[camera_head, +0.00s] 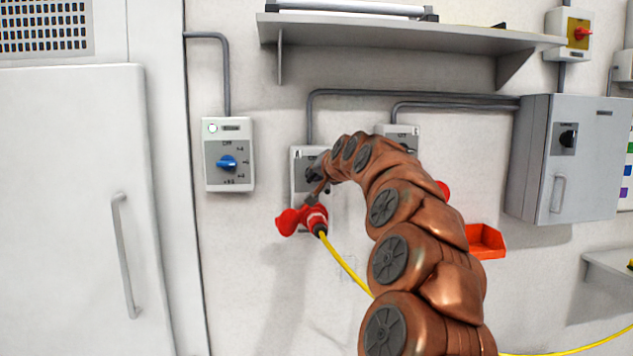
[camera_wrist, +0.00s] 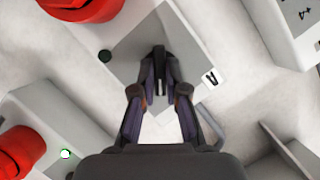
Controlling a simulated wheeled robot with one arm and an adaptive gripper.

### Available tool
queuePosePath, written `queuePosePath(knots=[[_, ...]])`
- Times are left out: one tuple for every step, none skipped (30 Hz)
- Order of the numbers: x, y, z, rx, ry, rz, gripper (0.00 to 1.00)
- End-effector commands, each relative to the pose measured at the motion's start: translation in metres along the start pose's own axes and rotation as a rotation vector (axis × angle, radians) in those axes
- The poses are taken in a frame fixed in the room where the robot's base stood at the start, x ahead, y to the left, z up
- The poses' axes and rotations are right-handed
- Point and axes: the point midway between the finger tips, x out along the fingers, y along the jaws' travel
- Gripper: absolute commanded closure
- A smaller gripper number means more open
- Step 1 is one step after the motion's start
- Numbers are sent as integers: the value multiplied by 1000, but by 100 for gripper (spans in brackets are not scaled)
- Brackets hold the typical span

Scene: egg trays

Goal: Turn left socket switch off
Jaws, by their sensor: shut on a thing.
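The left socket box, marked A (camera_head: 297,156), hangs on the wall. It also shows in the wrist view (camera_wrist: 190,32), tilted. A red plug (camera_head: 302,217) with a yellow cable is at its lower end. My gripper (camera_head: 316,176) is at the box's face, partly hidden by my arm in the head view. In the wrist view my gripper (camera_wrist: 160,82) is shut on the black switch knob (camera_wrist: 159,52). A small dark round spot (camera_wrist: 105,56) is on the same face. The knob's exact setting is hard to read.
A second socket box (camera_head: 399,130) is right of it, mostly behind my arm. A small green light (camera_wrist: 65,153) shows on the neighbouring box in the wrist view. A blue-knob box (camera_head: 228,155) is left, a grey cabinet (camera_head: 570,160) right and a shelf (camera_head: 400,34) above.

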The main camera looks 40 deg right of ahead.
Motion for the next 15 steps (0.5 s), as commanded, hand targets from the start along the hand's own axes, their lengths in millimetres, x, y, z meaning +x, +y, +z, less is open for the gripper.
queuePosePath(knots=[[1,2,1,-43,4,18,100],[2,1,1,-69,4,29,100],[2,1,1,-103,3,43,100],[2,0,2,-131,2,54,100],[2,0,2,-157,1,66,100],[2,0,2,-190,1,80,100],[1,0,2,-216,2,90,100],[1,0,1,-242,3,101,100],[0,-2,1,-275,5,114,100],[0,-2,0,-299,5,123,100],[0,-2,0,-322,6,132,100],[0,-2,0,-352,6,145,100],[0,-3,0,-375,5,154,100],[0,-3,1,-396,4,163,100],[0,-4,1,-422,4,174,100]])
